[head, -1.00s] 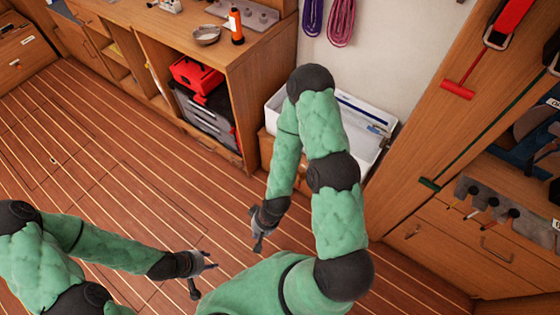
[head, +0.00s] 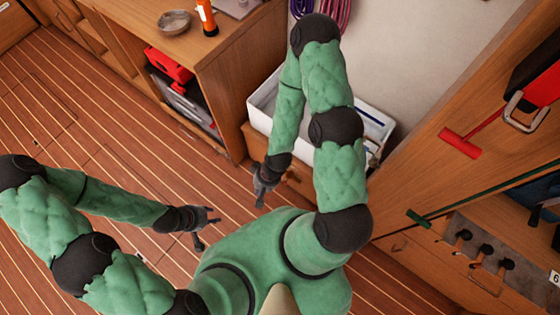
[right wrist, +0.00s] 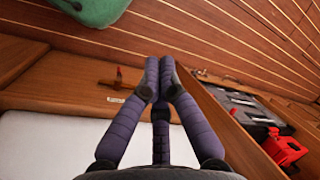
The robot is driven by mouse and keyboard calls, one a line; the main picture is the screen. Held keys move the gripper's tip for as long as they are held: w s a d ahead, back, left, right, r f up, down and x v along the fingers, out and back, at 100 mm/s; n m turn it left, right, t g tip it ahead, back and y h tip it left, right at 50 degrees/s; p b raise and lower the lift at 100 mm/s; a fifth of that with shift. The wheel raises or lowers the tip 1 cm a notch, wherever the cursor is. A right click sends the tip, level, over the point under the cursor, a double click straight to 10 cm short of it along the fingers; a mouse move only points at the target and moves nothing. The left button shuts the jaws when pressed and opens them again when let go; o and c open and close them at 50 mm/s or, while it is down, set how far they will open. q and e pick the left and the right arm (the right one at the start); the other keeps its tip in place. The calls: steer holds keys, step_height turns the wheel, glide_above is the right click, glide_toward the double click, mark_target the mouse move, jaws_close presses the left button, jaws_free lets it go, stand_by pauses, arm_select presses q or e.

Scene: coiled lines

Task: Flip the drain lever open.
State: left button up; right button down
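A small red lever-like piece (right wrist: 118,78) is on a wooden panel in the right wrist view, with a small white label (right wrist: 116,99) beside it. I cannot tell for sure that it is the drain lever, and I cannot make it out in the head view. A white basin or bin (head: 262,108) stands in the corner, partly hidden by my right arm. My right gripper (head: 263,196) is in front of the wooden front below it, apart from it. Its fingertips (right wrist: 160,66) come together, empty. My left gripper (head: 212,226) is spread open and empty above the floor.
A wooden workbench (head: 232,75) with a bowl (head: 174,22) and an orange torch (head: 206,16) is left of the basin. A red case (head: 168,64) sits on its shelf. A tall wooden cabinet (head: 430,190) stands right. The striped floor (head: 100,130) at left is clear.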

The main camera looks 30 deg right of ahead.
steer(key=w+f+n+g+b, duration=0.1)
steer(key=w+f+n, duration=0.2)
steer(key=w+f, duration=0.35)
steer(key=w+f+n+g+b, duration=0.1)
steer(key=w+f+n+b, duration=0.15)
steer(key=f, duration=0.75)
steer(key=w+d+f+n+h, duration=0.2)
steer(key=w+d+f, duration=0.2)
steer(key=f, duration=0.3)
steer(key=w+d+f+n+h+b, duration=0.1)
steer(key=w+d+f+h, duration=0.2)
steer(key=d+f, duration=0.4)
steer(key=shift+w+d+f+n+g+h, duration=0.15)
steer(key=shift+w+f+n+g+h, duration=0.2)
steer(key=shift+w+f+g, duration=0.1)
steer(key=s+d+f+b, duration=0.3)
steer(key=s+f+b, duration=0.2)
steer(key=f, duration=0.4)
steer(key=shift+s+d+f, duration=0.2)
steer(key=shift+d+f, duration=0.05)
steer(key=shift+f, duration=0.05)
